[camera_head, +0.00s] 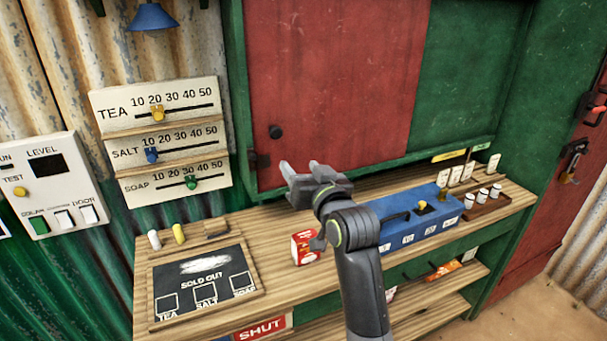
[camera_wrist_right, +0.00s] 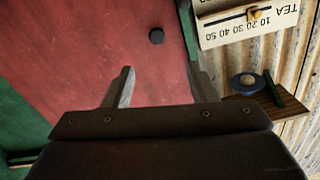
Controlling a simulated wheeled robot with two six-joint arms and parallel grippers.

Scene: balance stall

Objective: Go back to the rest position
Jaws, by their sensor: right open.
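My right gripper (camera_head: 299,168) is raised above the wooden counter (camera_head: 290,272), in front of the red shutter (camera_head: 330,80). Its two fingers stand apart with nothing between them. In the right wrist view the open fingers (camera_wrist_right: 156,78) point toward the red shutter (camera_wrist_right: 80,60), with its dark knob (camera_wrist_right: 156,36) beyond them. My left gripper is not in view.
A red and white box (camera_head: 305,247) and a blue box (camera_head: 425,218) stand on the counter near my right arm. A chalkboard (camera_head: 205,268) reading SOLD OUT lies to the left. The slider board (camera_head: 160,140) hangs on the wall. Air around the gripper looks free.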

